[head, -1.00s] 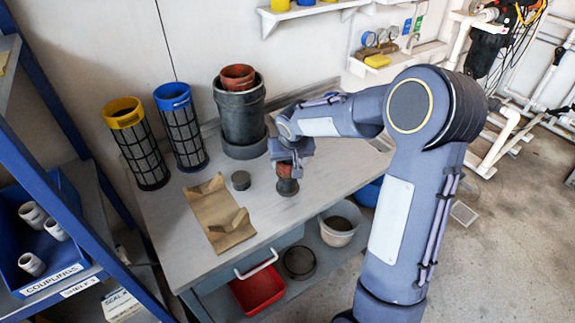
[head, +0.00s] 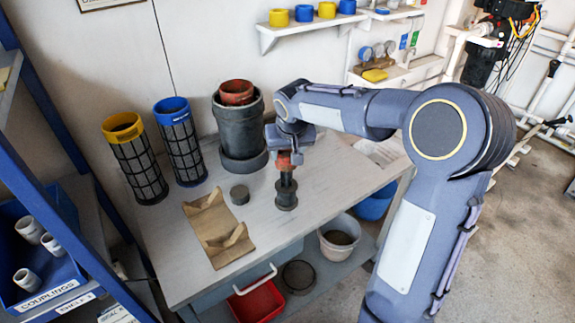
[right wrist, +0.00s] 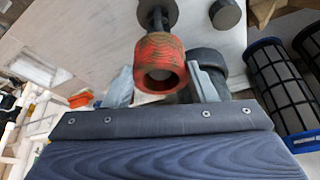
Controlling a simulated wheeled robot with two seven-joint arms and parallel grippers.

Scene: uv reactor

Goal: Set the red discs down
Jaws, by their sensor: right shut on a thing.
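A worn red cylindrical piece (head: 284,159) with a round opening in its near end is in my right gripper (head: 290,156). The right wrist view shows the red piece (right wrist: 160,62) between the fingers, the gripper shut on it. A dark stem (right wrist: 155,20) joins or lies behind the red piece, leading to a dark round base (head: 287,200) over the bench. Whether the base touches the bench I cannot tell. A red-orange cup-like piece (head: 237,92) sits in the top of a dark grey cylinder (head: 240,125). My left gripper is not in view.
On the bench (head: 330,180) are a small dark disc (head: 240,195), a brown cradle (head: 217,230), and yellow-rimmed (head: 134,160) and blue-rimmed (head: 181,140) mesh cylinders. A blue rack (head: 60,190) stands at the left. Bench space right of the dark base is clear.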

